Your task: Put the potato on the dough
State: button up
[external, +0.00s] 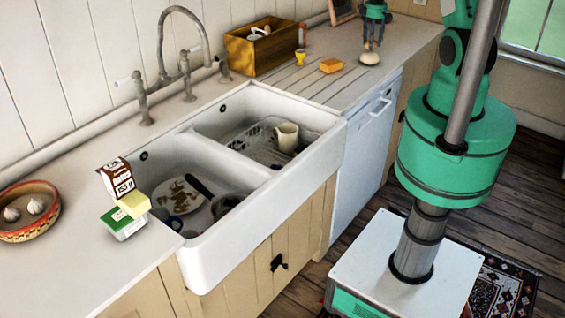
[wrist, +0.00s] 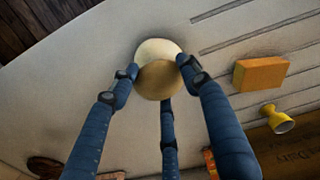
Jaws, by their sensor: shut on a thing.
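My gripper (external: 373,47) is over the worktop right of the sink, its blue fingers pointing down. In the wrist view my gripper (wrist: 160,78) has its fingers closed around a round tan potato (wrist: 159,80). The pale dough (wrist: 157,47) shows directly behind the potato, partly hidden by it. In the external view the dough (external: 369,59) is a small pale round lump on the worktop, just below the fingertips. The potato is too small and covered to make out there. I cannot tell whether potato and dough touch.
An orange block (external: 331,66) and a yellow egg cup (external: 300,57) stand left of the dough. A wooden box (external: 262,46) is behind them. The white double sink (external: 318,117) lies farther left. The worktop's front edge is close to the dough.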

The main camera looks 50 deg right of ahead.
jog(key=shift+f, duration=0.55)
jog(key=shift+f, duration=0.15)
jog(key=o, duration=1.2)
notch_tip(320, 180, up, 12)
jog(key=shift+r, duration=0.2)
